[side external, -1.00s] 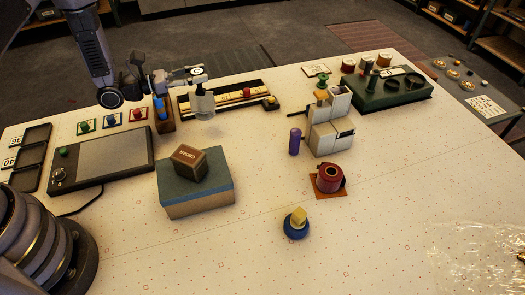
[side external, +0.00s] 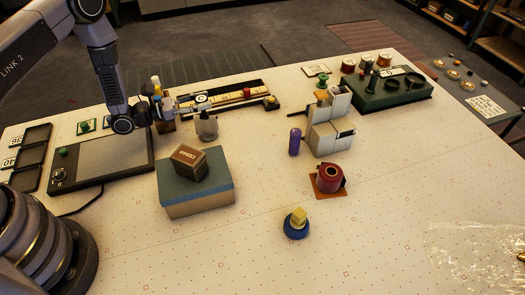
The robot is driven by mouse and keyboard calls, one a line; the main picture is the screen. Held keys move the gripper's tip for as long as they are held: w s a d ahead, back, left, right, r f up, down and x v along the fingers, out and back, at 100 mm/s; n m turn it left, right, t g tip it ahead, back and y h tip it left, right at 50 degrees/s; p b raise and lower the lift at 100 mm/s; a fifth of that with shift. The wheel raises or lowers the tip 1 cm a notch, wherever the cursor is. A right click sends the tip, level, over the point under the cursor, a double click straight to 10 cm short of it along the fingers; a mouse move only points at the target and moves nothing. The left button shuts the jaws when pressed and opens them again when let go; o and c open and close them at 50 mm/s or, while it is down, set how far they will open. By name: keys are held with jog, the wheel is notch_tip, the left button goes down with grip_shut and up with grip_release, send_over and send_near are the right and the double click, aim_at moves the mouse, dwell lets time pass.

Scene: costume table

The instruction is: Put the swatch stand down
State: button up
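The swatch stand appears to be the small pale grey piece (side external: 207,128) at the tip of my gripper, left of centre and behind the blue-topped box. It looks upright, and its base is at or very near the tabletop; I cannot tell if it touches. My gripper (side external: 203,108) reaches in from the left, lying nearly level, with its tip at the top of the stand. It appears shut on the stand, though the fingers are small and partly hidden.
A brown block (side external: 188,160) sits on the blue-topped box (side external: 222,184) in front. A long tray (side external: 267,93) lies behind; a wooden rack with bottles (side external: 157,90) stands close left. A grey block stand (side external: 325,138) and purple cylinder (side external: 295,142) are to the right.

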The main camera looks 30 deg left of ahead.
jog(key=o, duration=0.4)
jog(key=shift+o, duration=0.2)
jog(key=shift+r, duration=0.1)
jog(key=v, duration=1.1)
jog(key=s+d+r+m+g, duration=0.4)
jog(key=s+r+m+g, duration=0.25)
jog(key=r+m, duration=0.35)
jog(key=s+d+r+m+g, duration=0.4)
jog(key=s+r+m+g, duration=0.3)
jog(key=r, duration=0.4)
jog(key=s+a+r+m+t+y, duration=0.6)
jog(key=s+a+r+m+y, duration=0.3)
jog(key=s+r+m+y, duration=0.1)
jog(key=s+y, duration=0.1)
jog(key=y, duration=0.1)
jog(key=shift+y, duration=0.4)
jog(key=shift+s, duration=0.1)
